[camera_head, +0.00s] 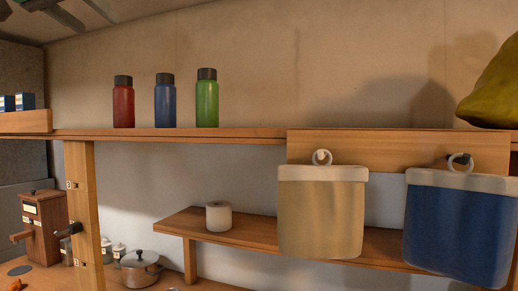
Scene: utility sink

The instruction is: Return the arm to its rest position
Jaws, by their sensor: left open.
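My left gripper (85,17) shows at the top left corner, raised high above the shelf and partly cut off by the picture's edge. Its grey-green fingers are apart, and I see nothing between them. It is clear of the bottles and the shelf. My right gripper is not in view.
A long wooden shelf (250,134) carries a red bottle (123,106), a blue bottle (165,105) and a green bottle (207,103). A beige bin (320,215) and a blue bin (458,230) hang at right. A white roll (218,217) stands on a lower shelf (258,234).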

